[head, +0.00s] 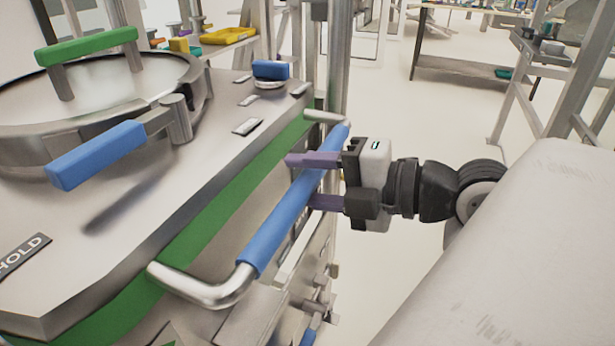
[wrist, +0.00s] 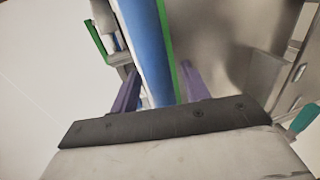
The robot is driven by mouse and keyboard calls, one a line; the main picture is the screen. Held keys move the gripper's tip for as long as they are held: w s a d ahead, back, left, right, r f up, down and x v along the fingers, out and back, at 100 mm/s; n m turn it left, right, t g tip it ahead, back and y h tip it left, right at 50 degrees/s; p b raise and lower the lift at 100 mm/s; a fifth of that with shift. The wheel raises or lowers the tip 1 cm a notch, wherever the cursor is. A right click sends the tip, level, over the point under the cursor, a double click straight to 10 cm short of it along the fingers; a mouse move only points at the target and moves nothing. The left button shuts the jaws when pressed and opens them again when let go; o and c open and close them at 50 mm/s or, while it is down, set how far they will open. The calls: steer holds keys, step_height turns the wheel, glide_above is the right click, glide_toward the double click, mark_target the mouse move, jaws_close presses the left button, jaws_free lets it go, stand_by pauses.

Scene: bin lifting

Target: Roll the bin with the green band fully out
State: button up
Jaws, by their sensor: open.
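The metal bin (head: 110,225) with a green band (head: 235,200) around its upper edge fills the left of the head view. A blue-sleeved bar handle (head: 290,215) with bent metal ends runs along its near right side. My gripper (head: 300,180) is at the far half of this handle, with its two purple fingers apart, one above and one below the blue bar. In the wrist view the blue handle (wrist: 145,45) passes between the fingers (wrist: 160,88). The fingers are open around the handle. I cannot tell whether either finger touches it.
The bin's round lid has a green handle (head: 87,46) and a blue lever (head: 97,155). A metal upright (head: 338,60) stands just beyond the gripper. Open pale floor (head: 410,110) lies to the right, with a workbench (head: 470,72) and a metal frame (head: 525,90) farther back.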

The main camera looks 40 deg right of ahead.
steer(key=shift+w+a+f, duration=0.1)
steer(key=shift+w, duration=0.15)
jaws_close()
steer(key=shift+s+d+f+b, duration=0.2)
steer(key=shift+s+b, duration=0.3)
steer(key=shift+b, duration=0.2)
steer(key=shift+v, duration=1)
steer(key=shift+c, duration=1)
jaws_free()
steer(key=shift+w, duration=0.1)
steer(key=shift+o, duration=1)
steer(key=shift+w+a, duration=0.1)
steer(key=shift+w, duration=0.05)
